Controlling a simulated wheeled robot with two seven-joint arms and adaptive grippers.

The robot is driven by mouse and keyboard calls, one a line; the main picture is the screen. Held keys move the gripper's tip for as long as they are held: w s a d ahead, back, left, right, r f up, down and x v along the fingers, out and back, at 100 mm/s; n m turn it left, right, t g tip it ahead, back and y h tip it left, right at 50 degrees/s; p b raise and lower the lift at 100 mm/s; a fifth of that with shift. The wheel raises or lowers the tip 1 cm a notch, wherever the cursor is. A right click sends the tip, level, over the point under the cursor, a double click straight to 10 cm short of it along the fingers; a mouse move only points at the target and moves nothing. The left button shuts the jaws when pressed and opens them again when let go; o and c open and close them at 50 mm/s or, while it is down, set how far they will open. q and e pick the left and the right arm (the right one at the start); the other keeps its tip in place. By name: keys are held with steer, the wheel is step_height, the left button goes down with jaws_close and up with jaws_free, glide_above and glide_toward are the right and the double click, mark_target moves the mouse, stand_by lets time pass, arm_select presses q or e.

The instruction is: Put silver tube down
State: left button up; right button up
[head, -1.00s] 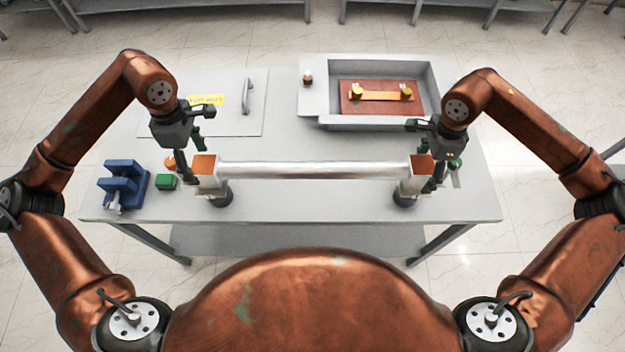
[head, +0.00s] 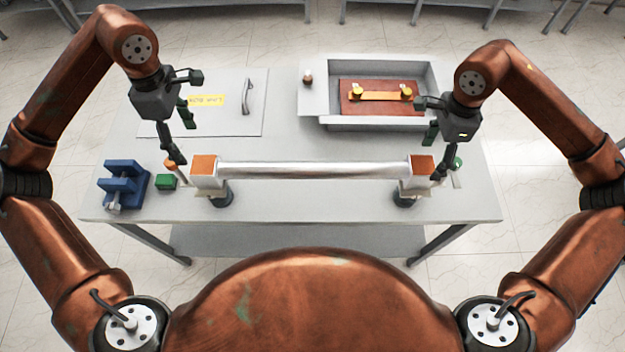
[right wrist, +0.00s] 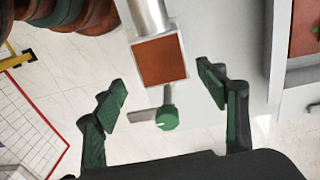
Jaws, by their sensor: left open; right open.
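The silver tube (head: 312,170) lies level across the front of the table in the head view. It has a square block with an orange-brown face at each end, the left block (head: 204,168) and the right block (head: 421,168). The ends rest over two dark round supports, the left one (head: 221,197) and the right one (head: 403,199). My left gripper (head: 183,138) is open and empty, above and left of the left block. My right gripper (head: 437,150) is open near the right block. In the right wrist view, the block (right wrist: 160,62) shows between the spread fingers (right wrist: 162,82).
A grey panel with a handle (head: 247,97) lies behind. A grey tray (head: 437,82) holds a brown board with a yellow bar (head: 381,96).

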steer(key=shift+w+r, duration=0.15)
steer(key=shift+r, duration=2.45)
